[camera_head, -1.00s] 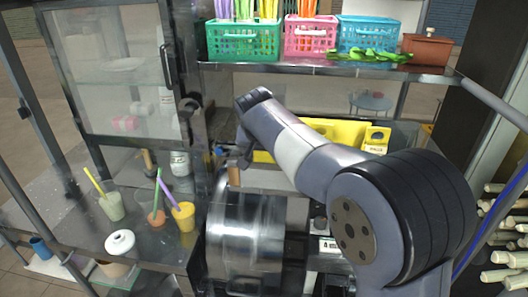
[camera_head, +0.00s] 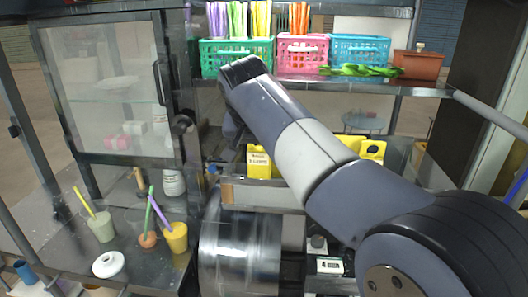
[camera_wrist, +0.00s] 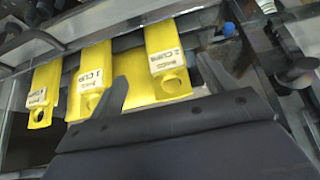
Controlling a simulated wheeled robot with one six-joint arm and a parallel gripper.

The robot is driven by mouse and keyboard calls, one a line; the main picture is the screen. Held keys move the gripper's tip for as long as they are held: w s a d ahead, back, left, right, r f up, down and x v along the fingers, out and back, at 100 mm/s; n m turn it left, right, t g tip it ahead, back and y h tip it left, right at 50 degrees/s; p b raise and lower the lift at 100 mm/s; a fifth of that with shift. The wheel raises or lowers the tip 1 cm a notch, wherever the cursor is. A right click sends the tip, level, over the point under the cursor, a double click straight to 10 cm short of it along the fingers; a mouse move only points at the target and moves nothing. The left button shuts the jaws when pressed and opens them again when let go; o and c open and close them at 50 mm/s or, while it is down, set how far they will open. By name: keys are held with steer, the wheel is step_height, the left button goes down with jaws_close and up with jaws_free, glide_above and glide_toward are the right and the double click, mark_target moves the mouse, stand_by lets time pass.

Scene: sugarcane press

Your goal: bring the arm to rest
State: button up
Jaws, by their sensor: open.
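My arm (camera_head: 310,155) reaches from the lower right across the middle of the head view, its wrist end raised in front of the upper shelf. My gripper (camera_wrist: 162,68) shows in the wrist view with its two dark fingers spread apart and nothing held between them. In the head view the gripper is mostly hidden behind the arm. Beyond the fingers in the wrist view are yellow labelled pieces: a left one (camera_wrist: 45,90), a middle one (camera_wrist: 92,75) and a right one (camera_wrist: 165,50). I cannot tell whether the fingers touch them.
A metal drum (camera_head: 240,255) stands below the arm. Cups with straws, such as a yellow cup (camera_head: 176,238), and a white lid (camera_head: 109,265) are on the left counter. A green basket (camera_head: 222,60), pink basket (camera_head: 303,52) and blue basket (camera_head: 358,50) line the shelf.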

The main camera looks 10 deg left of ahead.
mark_target(258, 161)
stand_by(0.3)
steer(key=p+x, duration=0.1)
steer(key=x, duration=0.4)
steer(key=p+x, duration=0.2)
steer(key=x, duration=0.4)
steer(key=shift+a, duration=0.2)
steer(key=shift+s+r+b, duration=0.15)
steer(key=shift+r+b, duration=0.15)
steer(key=shift+r, duration=0.95)
steer(key=shift+f, duration=0.15)
